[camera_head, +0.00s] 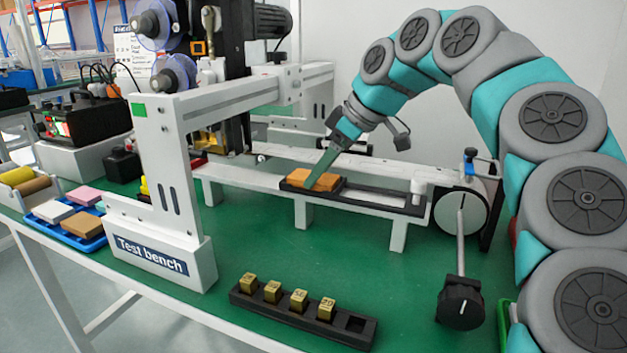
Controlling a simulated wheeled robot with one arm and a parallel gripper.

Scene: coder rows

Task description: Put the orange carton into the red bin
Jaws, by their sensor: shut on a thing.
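The orange carton (326,183) is a small flat block at the left end of a black tray (385,201) on the white conveyor. My gripper (318,178) reaches down from the upper right and is shut on the carton. The carton is low at the tray; I cannot tell whether it still touches the tray floor. The far finger and part of the carton are hidden by the near teal finger. No red bin is clearly in view; a small red patch (513,232) shows beside my arm at the right, mostly hidden.
The white Test bench frame (160,250) stands left of the conveyor. A black rack (300,318) with several brass number blocks lies at the front. A blue tray (65,222) with coloured blocks is at the left. A black knob (460,303) on a rod stands at the right. Green table between is clear.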

